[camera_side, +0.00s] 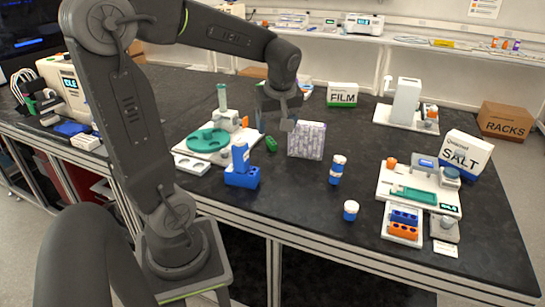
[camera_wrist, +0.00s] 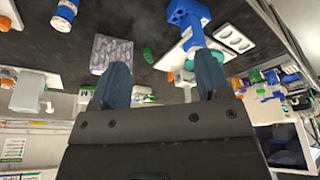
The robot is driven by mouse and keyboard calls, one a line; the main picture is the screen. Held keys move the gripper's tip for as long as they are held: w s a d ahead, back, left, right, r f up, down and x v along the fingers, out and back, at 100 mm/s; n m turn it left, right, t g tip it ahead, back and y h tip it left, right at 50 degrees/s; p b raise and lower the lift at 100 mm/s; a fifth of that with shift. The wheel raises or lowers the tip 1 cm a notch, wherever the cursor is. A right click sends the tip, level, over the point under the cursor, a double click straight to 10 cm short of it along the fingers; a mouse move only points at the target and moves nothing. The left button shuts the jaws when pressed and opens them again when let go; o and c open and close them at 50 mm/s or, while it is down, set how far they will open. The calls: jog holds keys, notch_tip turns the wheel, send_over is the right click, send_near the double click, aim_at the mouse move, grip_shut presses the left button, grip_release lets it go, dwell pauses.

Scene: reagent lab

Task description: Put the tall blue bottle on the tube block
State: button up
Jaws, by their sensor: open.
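The tall blue bottle (camera_side: 336,171), with a white band, stands upright on the dark bench right of the foil-like box; it also shows at the top left of the wrist view (camera_wrist: 63,15). A blue block (camera_side: 242,178), which looks like the tube block, sits near the bench's front edge with a blue upright piece (camera_side: 240,155) on it; it also shows in the wrist view (camera_wrist: 186,12). My gripper (camera_side: 276,122) is open and empty above the bench, behind the block and left of the bottle. Its two fingers show apart in the wrist view (camera_wrist: 163,68).
A silvery patterned box (camera_side: 306,140) stands near my gripper. A small green item (camera_side: 271,144) lies left of it. A short blue bottle (camera_side: 350,210) stands in front. A rack with blue and orange blocks (camera_side: 403,223) and a SALT box (camera_side: 465,153) are at right.

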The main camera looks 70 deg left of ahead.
jog(key=s+d+r+m+t+h, duration=0.1)
jog(key=s+d+m+t+h, duration=0.2)
jog(key=d+m, duration=1.4)
jog(key=s+d+t, duration=0.1)
jog(key=s+t, duration=0.1)
jog(key=s, duration=0.2)
jog(key=shift+s+d+r, duration=0.15)
jog(key=shift+d+r, duration=0.05)
jog(key=shift+d, duration=0.1)
